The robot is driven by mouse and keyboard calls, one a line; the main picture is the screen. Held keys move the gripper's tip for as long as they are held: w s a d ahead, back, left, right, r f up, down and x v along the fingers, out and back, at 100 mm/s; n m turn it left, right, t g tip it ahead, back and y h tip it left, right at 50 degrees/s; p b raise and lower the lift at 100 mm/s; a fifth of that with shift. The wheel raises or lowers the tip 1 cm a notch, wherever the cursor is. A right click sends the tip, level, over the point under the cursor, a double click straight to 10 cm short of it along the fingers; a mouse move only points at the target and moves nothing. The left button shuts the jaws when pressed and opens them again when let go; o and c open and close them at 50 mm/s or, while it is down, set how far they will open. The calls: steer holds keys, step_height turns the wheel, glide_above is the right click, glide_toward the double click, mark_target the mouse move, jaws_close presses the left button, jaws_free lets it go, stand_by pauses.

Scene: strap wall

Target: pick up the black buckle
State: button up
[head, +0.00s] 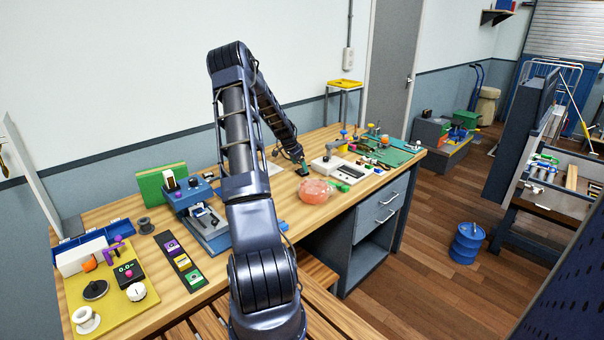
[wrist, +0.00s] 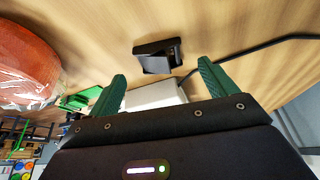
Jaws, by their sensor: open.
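The black buckle (wrist: 158,54) lies on the wooden workbench top in the wrist view, small and dark, just beyond my fingertips and between their lines. My gripper (wrist: 162,71) has its two green fingers spread apart, with nothing held between them. A gap of bare wood shows between the fingers and the buckle. In the head view my gripper (head: 302,170) is low over the middle of the bench, beside a white device. I cannot make out the buckle in the head view.
A wrapped orange-red round object (head: 316,191) sits close to my gripper; it also fills the left of the wrist view (wrist: 25,62). A white device (head: 340,168) stands to the right. A black cable (wrist: 255,47) runs over the wood. A blue machine (head: 205,210) stands left.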

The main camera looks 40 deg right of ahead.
mark_target(301, 170)
steer(key=shift+x, duration=1.6)
steer(key=c, duration=1.1)
steer(key=shift+r, duration=0.1)
steer(key=shift+c, duration=0.2)
